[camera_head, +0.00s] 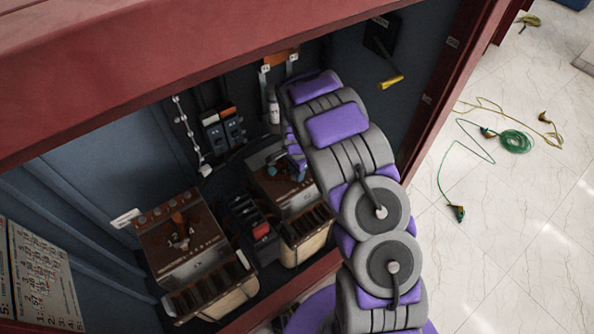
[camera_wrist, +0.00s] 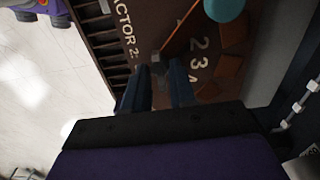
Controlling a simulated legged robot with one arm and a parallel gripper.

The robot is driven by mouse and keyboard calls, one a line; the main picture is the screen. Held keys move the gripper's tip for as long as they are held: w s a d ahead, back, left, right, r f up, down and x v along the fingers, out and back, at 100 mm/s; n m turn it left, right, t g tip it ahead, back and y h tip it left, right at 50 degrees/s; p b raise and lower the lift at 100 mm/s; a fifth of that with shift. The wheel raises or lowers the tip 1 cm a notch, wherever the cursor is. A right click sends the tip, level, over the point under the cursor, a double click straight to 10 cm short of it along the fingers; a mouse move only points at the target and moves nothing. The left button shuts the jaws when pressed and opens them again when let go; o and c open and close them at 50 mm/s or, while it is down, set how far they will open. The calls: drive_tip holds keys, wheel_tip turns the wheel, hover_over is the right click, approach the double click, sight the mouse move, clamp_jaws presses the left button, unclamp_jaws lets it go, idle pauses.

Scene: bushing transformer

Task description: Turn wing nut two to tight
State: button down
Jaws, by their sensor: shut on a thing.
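A brown panel (camera_wrist: 135,40) with white lettering ending in "ACTOR 2:" and numbers 2 and 3 lies ahead of my gripper (camera_wrist: 157,85) in the wrist view. My gripper's two dark fingers reach down to this panel and are shut on a small grey piece (camera_wrist: 157,66), which looks like the wing nut; its wings are mostly hidden. In the head view the brown-topped unit (camera_head: 268,182) is partly covered by my purple and grey arm, and the fingertips are hard to make out. An orange-brown pointer (camera_wrist: 184,28) with a teal knob (camera_wrist: 225,8) is just beyond the fingers.
A second brown-topped unit (camera_head: 180,235) stands at the left in the cabinet. A small block with a red part (camera_head: 261,230) sits between the units. The red cabinet frame (camera_head: 130,70) bounds the opening. Green and yellow cables (camera_head: 515,141) lie on the floor at right.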

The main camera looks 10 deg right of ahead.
idle(0.4)
drive_tip(key=c, duration=1.2)
unclamp_jaws()
drive_tip(key=shift+w+a, duration=0.1)
drive_tip(key=shift+c, duration=0.2)
wheel_tip(320, 180, up, 17)
drive_tip(key=p, duration=0.1)
drive_tip(key=shift+r+p, duration=0.15)
drive_tip(key=shift+p, duration=0.25)
